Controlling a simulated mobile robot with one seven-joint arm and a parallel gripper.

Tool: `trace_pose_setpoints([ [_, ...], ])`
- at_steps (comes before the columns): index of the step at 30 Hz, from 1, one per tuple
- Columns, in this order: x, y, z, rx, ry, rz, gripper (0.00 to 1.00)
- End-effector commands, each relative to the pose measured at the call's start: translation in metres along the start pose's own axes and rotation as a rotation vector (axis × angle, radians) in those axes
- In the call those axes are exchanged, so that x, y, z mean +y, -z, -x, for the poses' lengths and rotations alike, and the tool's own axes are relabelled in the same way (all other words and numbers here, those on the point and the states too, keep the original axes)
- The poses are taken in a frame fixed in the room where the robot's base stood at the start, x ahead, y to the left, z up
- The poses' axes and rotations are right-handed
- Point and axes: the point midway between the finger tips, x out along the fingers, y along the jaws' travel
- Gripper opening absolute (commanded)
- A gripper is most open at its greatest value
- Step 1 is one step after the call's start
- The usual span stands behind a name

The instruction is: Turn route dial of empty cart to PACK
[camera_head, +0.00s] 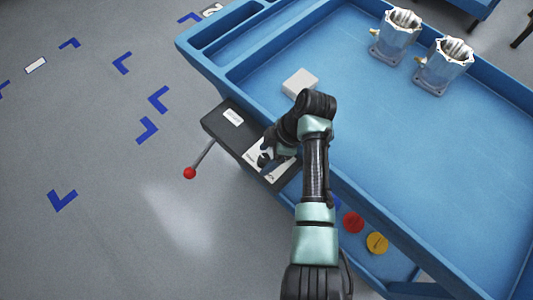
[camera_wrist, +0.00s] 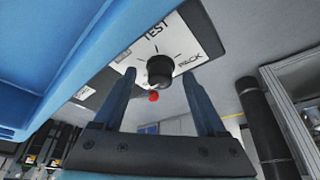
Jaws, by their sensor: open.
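The route dial is a round black knob (camera_wrist: 160,70) on a white plate (camera_wrist: 205,43) with tick marks. The words TEST and PACK are readable on the plate; I cannot tell where the knob points. My gripper (camera_wrist: 159,80) is open, with the knob between its fingertips in the wrist view; contact cannot be told. In the head view my gripper (camera_head: 268,158) is over the plate on a black box (camera_head: 226,126) at the side of a blue cart (camera_head: 225,75), and hides much of the dial. Two metal housings (camera_head: 397,37) stand in this cart.
A lever with a red ball (camera_head: 189,173) sticks out from the black box. A pale block (camera_head: 300,82) lies in the cart near my arm. A red disc (camera_head: 353,222) and a yellow disc (camera_head: 377,243) are below the cart's edge. Floor on the left is clear, with blue marks.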

Motion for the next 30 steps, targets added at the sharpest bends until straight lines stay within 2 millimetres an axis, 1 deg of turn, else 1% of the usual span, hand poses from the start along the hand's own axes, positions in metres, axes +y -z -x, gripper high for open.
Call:
trace_pose_setpoints([
  [3,-0.0001,0.0001,0.0,0.0,0.0,0.0,0.74],
  [8,-0.0001,0.0,0.0002,0.0,0.0,0.0,0.45],
  [9,-0.0001,0.0,0.0002,0.0,0.0,0.0,0.38],
  [11,-0.0001,0.0,0.0003,0.0,0.0,0.0,0.27],
  [15,-0.0001,0.0,0.0004,0.0,0.0,-0.001,0.02],
  [16,-0.0001,0.0,0.0004,0.0,0.0,-0.001,0.0],
  [23,-0.0003,0.0003,0.0009,0.0,-0.003,-0.01,0.0],
  [30,-0.0015,0.0015,0.0025,0.002,-0.035,-0.089,0.0],
])
